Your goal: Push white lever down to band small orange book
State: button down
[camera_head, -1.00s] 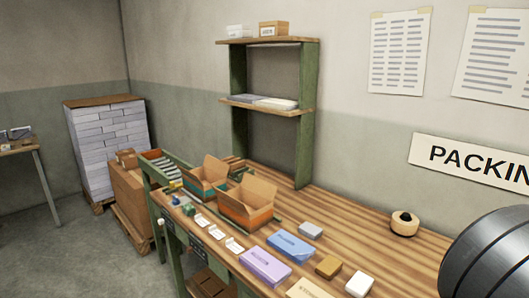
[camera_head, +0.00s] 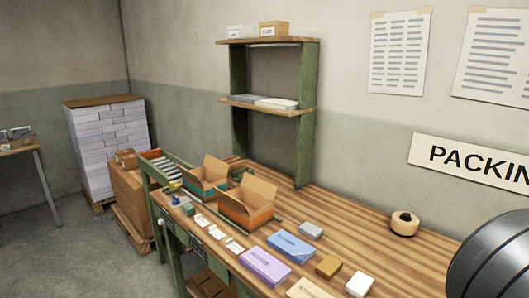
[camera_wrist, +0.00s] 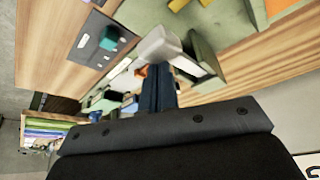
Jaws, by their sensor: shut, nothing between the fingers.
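In the wrist view, a pale, white-grey rounded piece (camera_wrist: 157,46), which looks like the white lever, lies just beyond my fingertips. My gripper (camera_wrist: 158,72) is shut and empty, its dark fingers pointing at this piece. I cannot tell whether they touch it. A small orange patch (camera_wrist: 141,73) shows beside the fingertips, partly hidden; I cannot tell whether it is the small orange book. Green machine parts (camera_wrist: 207,62) stand to the right of the pale piece. My gripper is not visible in the head view.
A dark panel with a teal button (camera_wrist: 108,40) sits on the wooden surface. In the head view, open cartons (camera_head: 247,205) stand on the bench. Blue (camera_head: 290,246) and purple (camera_head: 264,265) boxes and a tape roll (camera_head: 404,222) lie farther right.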

jog(key=shift+f, duration=2.05)
dwell(0.4)
jog(key=shift+r, duration=4.55)
jog(key=shift+f, duration=0.1)
jog(key=shift+f, duration=1.9)
